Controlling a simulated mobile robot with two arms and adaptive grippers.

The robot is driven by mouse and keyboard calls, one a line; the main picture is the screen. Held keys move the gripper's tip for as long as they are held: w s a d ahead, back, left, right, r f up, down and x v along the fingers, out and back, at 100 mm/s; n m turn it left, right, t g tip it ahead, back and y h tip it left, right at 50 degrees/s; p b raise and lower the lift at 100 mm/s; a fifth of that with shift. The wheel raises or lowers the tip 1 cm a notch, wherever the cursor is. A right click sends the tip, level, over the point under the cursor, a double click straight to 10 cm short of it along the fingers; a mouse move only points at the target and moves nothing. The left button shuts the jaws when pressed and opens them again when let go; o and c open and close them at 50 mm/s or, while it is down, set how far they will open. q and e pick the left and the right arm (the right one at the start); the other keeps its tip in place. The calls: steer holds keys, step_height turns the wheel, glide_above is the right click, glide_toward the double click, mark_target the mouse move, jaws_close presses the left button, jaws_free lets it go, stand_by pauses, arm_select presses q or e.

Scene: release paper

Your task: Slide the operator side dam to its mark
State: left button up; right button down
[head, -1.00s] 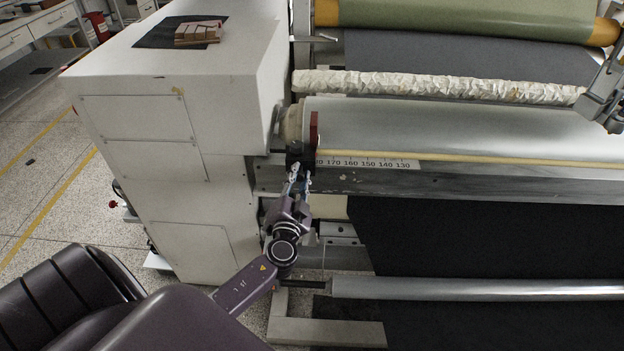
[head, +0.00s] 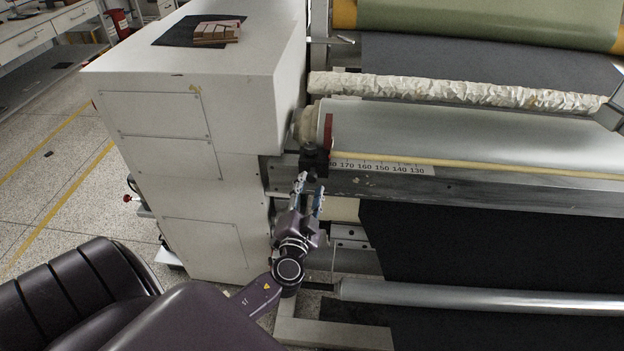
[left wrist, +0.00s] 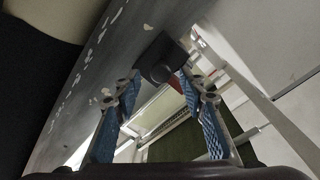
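The operator side dam is a thin red plate (head: 328,130) on a black block (head: 314,161). It stands upright at the left end of the big pale roller, just left of the scale's 170 figure. My left gripper (head: 309,186) is just below and in front of the block, with its blue-padded fingers spread apart. In the left wrist view a dark rounded knob or block (left wrist: 160,60) lies beyond and between the open fingertips (left wrist: 160,88), with gaps beside it. No mark for the dam can be made out.
A numbered scale strip (head: 385,167) runs along the metal ledge right of the dam, beside a yellowish rod (head: 480,163). The white machine housing (head: 215,75) stands close on the left. A metal roller (head: 470,297) crosses low in front.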

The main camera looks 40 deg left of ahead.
arm_select(q)
steer(key=v, duration=0.8)
steer(key=s+d+f+g+h, duration=0.1)
steer(key=s+f+g, duration=0.25)
steer(key=f, duration=0.75)
steer(key=s+d+f+m+g+h, duration=0.15)
steer(key=s+f, duration=0.25)
steer(key=f, duration=0.6)
steer(key=s+d+f+n+g+h, duration=0.1)
steer(key=s+f+g+h, duration=0.2)
steer(key=f, duration=0.8)
steer(key=s+d+f+g+h, duration=0.1)
steer(key=s+d+f+g, duration=0.1)
steer(key=s+f, duration=0.4)
steer(key=s+d+f+n+g, duration=0.1)
steer(key=s+d+f, duration=0.3)
steer(key=s, duration=0.9)
steer(key=s+d+f+g+h, duration=0.1)
steer(key=s+d+f+g, duration=0.2)
steer(key=s+f, duration=0.5)
steer(key=shift+s+d+f+g+h, duration=0.35)
steer(key=shift+s+g, duration=0.15)
steer(key=shift+s, duration=0.4)
steer(key=shift+a+n, duration=0.1)
steer(key=shift+n, duration=0.15)
steer(key=shift+c, duration=0.4)
